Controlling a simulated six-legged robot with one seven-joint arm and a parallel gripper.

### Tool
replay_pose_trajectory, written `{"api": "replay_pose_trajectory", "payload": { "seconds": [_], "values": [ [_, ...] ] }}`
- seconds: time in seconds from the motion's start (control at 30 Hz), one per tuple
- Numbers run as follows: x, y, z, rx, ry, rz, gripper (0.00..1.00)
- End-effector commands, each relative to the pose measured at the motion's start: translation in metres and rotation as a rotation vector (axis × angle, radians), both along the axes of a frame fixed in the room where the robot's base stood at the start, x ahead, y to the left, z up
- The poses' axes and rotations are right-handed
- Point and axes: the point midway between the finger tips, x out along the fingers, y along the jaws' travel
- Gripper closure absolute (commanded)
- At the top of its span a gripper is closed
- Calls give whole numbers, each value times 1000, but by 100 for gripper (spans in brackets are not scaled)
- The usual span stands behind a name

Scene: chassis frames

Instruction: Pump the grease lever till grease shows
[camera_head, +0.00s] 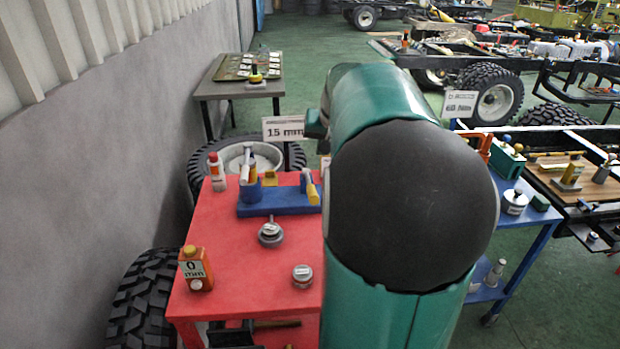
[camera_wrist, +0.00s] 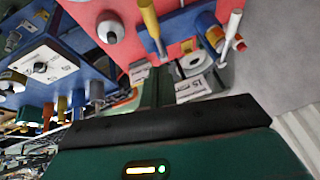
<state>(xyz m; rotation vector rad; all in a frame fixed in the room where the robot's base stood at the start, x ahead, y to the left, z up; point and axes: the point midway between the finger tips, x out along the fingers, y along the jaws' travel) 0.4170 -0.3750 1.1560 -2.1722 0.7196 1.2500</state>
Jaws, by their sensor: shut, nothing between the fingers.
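A blue stand (camera_head: 279,206) sits on a red tabletop in the head view. A yellow lever-like handle (camera_head: 312,190) is at its right end, and a blue cup with white and yellow handles is at its left. In the wrist view the yellow handle (camera_wrist: 150,22) and blue stand (camera_wrist: 187,24) are near the top. I cannot tell for sure that this handle is the grease lever, and no grease is discernible. My gripper (camera_wrist: 161,78) is shut and empty, apart from the yellow handle, which lies beyond its fingertips. In the head view my green arm hides the gripper.
The red tabletop (camera_head: 245,270) also holds an orange 0 mm can (camera_head: 196,270), a grey round part (camera_head: 271,233) and a small jar (camera_head: 302,275). A 15 mm sign (camera_head: 284,128) stands behind. Tyres (camera_head: 146,300) flank the table's left, close to the wall. A blue cart (camera_head: 520,225) is right.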

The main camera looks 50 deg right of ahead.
Motion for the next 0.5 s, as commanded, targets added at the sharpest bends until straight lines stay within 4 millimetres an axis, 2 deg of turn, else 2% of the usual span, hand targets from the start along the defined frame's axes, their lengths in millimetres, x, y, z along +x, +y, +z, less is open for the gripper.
{"api": "replay_pose_trajectory", "payload": {
  "seconds": [0.1, 0.5],
  "values": [
    [-2, -8, -2, 5, -3, -14, 100],
    [2, -6, -4, 6, -2, -14, 100]
  ]
}}
